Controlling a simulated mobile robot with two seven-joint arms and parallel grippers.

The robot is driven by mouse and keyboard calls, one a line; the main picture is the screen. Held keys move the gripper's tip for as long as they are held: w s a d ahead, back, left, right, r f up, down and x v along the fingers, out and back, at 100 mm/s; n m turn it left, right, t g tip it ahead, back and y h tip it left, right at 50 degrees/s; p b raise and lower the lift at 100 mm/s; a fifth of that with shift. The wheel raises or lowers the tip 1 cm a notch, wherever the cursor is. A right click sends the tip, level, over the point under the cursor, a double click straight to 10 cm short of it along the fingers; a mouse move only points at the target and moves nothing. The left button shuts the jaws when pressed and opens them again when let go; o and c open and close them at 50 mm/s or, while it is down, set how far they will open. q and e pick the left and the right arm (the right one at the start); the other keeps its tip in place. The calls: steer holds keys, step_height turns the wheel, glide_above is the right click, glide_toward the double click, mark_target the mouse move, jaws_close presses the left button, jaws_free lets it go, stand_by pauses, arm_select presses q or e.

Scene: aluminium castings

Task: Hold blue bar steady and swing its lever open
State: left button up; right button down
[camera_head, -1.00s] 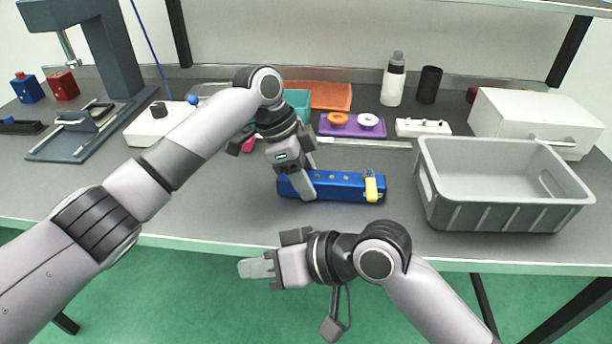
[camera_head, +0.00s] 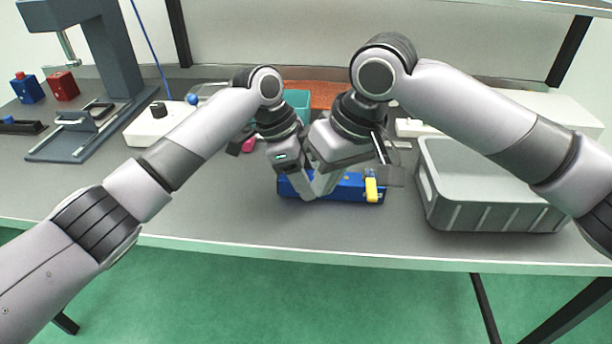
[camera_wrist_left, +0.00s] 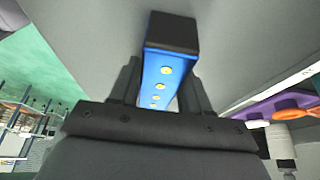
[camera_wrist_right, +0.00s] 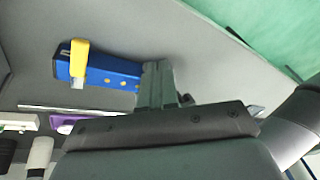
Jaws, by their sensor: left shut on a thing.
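The blue bar (camera_head: 347,190) lies on the grey table, with brass-coloured dots along its top. Its yellow lever (camera_head: 371,189) is at the right end, lying across the bar; it also shows in the right wrist view (camera_wrist_right: 79,62). My left gripper (camera_head: 306,186) is shut on the left part of the bar, with a finger on each side in the left wrist view (camera_wrist_left: 157,90). My right gripper (camera_head: 324,186) is shut and empty, pointing down beside the left gripper, left of the lever. It partly hides the bar's middle.
A grey crate (camera_head: 490,217) stands close to the right of the bar. A teal bin (camera_head: 297,100) and an orange tray (camera_head: 326,93) are behind. A white device (camera_head: 150,127) and a grey press (camera_head: 113,55) stand left. Table in front of the bar is clear.

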steer(key=w+d+r+m+h, duration=0.2)
steer(key=w+d+r, duration=0.1)
steer(key=d+r, duration=0.3)
steer(key=shift+t, duration=0.4)
steer(key=shift+s+x, duration=0.2)
steer(key=shift+x, duration=0.7)
steer(key=shift+s+x, duration=0.2)
steer(key=shift+x, duration=0.75)
steer(key=shift+s+x, duration=0.25)
steer(key=shift+x, duration=0.65)
steer(key=shift+f, duration=0.1)
steer(key=shift+s+d+x, duration=0.1)
steer(key=shift+s+x, duration=0.05)
steer(key=shift+x, duration=0.65)
steer(key=shift+s+d+x, duration=0.1)
steer(key=shift+x, duration=0.65)
steer(key=shift+s+d+x, duration=0.1)
steer(key=shift+s+x, duration=0.05)
steer(key=shift+x, duration=0.65)
steer(key=shift+s+a+f, duration=0.1)
steer(key=shift+f, duration=0.05)
